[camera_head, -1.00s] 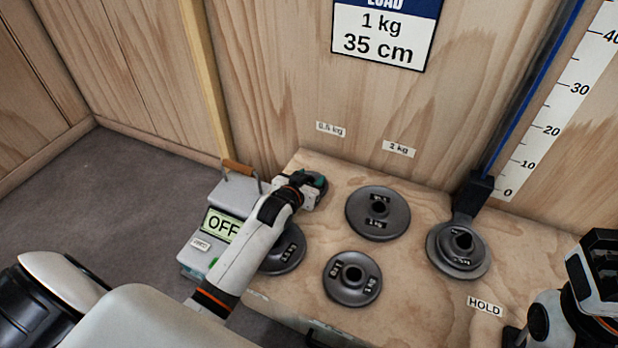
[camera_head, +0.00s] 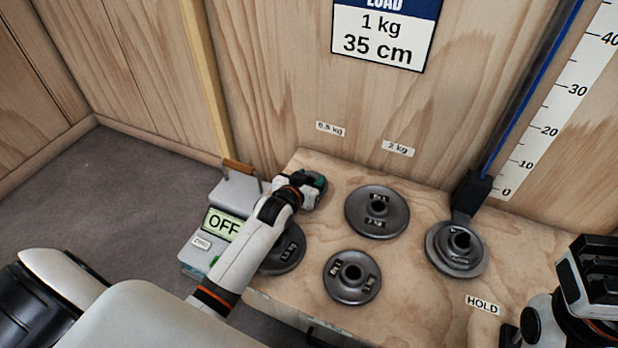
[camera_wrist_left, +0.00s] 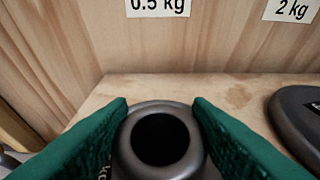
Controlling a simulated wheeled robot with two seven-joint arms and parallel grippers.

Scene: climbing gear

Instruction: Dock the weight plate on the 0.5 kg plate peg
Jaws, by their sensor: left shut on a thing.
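My left gripper (camera_head: 312,187) is at the back left of the wooden table, below the 0.5 kg label (camera_head: 331,129). It is shut on a dark grey weight plate, whose round hub (camera_wrist_left: 160,112) sits between the green finger pads in the left wrist view. The hub's hole is dark, with no peg visible in it. Most of this plate is hidden by the gripper in the head view. The 0.5 kg plate peg is not visible. My right gripper (camera_head: 598,265) is at the right edge; its fingers cannot be made out.
A large plate (camera_head: 361,222) lies under the 2 kg label (camera_head: 398,149), with a smaller plate (camera_head: 337,290) in front. Another plate (camera_head: 287,262) is partly behind my left arm. A plate (camera_head: 444,261) sits at the lift rail. A grey OFF box (camera_head: 240,190) stands left.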

